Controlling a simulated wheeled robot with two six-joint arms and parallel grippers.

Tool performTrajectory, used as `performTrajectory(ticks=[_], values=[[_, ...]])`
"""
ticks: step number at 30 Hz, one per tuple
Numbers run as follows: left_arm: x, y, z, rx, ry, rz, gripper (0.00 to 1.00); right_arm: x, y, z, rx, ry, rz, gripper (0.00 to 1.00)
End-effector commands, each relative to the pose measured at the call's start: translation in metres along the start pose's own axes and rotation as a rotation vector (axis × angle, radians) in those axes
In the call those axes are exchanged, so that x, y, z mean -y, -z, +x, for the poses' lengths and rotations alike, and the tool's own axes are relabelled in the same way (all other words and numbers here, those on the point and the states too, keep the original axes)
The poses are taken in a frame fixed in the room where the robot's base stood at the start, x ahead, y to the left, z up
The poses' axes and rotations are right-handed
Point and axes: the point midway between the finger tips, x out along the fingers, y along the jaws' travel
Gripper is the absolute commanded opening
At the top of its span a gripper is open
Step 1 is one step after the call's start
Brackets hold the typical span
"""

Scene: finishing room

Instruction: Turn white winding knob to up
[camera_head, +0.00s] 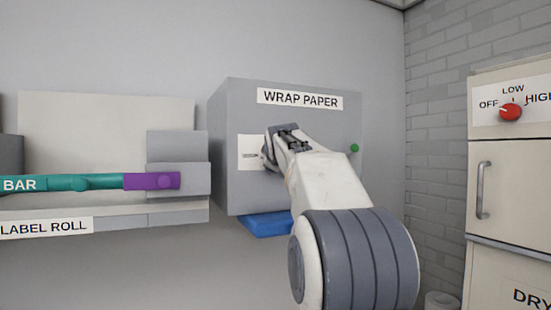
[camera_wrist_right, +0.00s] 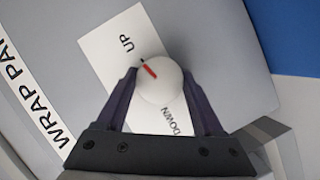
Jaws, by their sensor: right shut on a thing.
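The white winding knob (camera_wrist_right: 162,84) sits on a white label plate (camera_wrist_right: 106,48) with UP and DOWN printed on it. Its red pointer line points to the upper left in the right wrist view, toward a short black tick beside the word UP. My right gripper (camera_wrist_right: 164,92) has its two dark fingers shut on either side of the knob. In the head view my right gripper (camera_head: 270,150) is at the front of the grey WRAP PAPER box (camera_head: 310,190) and mostly hides the knob. My left gripper is not in view.
A green button (camera_head: 354,148) is on the right of the box face. A blue piece (camera_head: 265,225) is under the box. A shelf with a teal bar (camera_head: 110,183) with a purple end is at left. A cabinet with a red knob (camera_head: 511,112) stands at right.

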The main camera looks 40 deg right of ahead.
Motion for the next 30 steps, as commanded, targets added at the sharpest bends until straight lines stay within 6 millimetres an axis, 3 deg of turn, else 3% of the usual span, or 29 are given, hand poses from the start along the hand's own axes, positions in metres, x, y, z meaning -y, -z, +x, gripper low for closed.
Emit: performTrajectory(ticks=[13,14,15,16,26,30], values=[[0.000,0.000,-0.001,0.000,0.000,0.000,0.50,0.001,-0.001,0.000,0.001,0.005,0.014,0.13],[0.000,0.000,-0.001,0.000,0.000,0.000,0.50,0.001,-0.001,0.000,0.001,0.005,0.014,0.80],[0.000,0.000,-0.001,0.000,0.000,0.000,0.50,0.001,-0.001,0.000,0.001,0.005,0.013,0.96],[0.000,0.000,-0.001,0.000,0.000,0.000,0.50,0.001,-0.001,0.000,0.001,0.005,0.013,0.99],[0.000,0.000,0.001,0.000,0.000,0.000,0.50,0.001,-0.001,-0.002,0.000,0.004,0.011,0.99],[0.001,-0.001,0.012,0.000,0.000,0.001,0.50,0.002,-0.001,-0.017,-0.002,0.001,0.011,0.99]])
